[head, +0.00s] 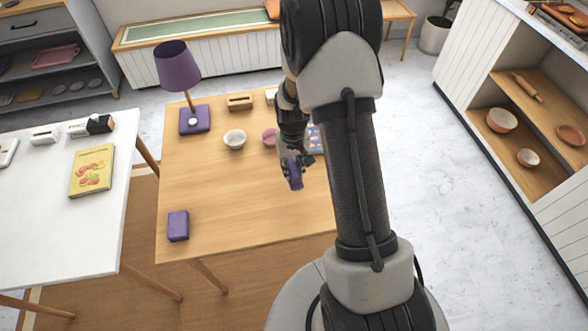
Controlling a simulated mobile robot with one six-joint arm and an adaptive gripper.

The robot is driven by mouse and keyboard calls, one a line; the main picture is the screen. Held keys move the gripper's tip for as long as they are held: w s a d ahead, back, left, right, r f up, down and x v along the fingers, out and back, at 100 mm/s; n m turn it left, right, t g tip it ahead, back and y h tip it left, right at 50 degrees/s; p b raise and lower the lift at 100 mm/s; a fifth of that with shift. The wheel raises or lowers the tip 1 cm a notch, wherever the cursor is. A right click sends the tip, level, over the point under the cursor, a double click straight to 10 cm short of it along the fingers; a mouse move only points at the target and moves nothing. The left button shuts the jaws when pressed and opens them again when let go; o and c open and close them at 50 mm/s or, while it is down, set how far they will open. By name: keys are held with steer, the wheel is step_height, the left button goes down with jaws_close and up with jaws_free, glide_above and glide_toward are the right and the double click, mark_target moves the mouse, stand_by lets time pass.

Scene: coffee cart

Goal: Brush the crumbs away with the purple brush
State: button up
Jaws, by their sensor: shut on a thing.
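My gripper (293,164) is over the right part of the wooden table (235,195), shut on a small purple object (296,181) that I take to be the purple brush. Its bristles cannot be made out. It points down toward the tabletop, and I cannot tell whether it touches. No crumbs can be made out on the wood at this size. My arm hides the table's right side.
A purple block (178,225) lies at the table's front left. A purple lamp (178,67), white bowl (234,139), pink bowl (269,137) and wooden box (240,102) stand farther back. A white table (50,225) with a yellow book (92,170) is left. The table's middle front is clear.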

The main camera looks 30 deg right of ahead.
steer(key=shift+r+p, duration=0.8)
steer(key=shift+r, duration=0.65)
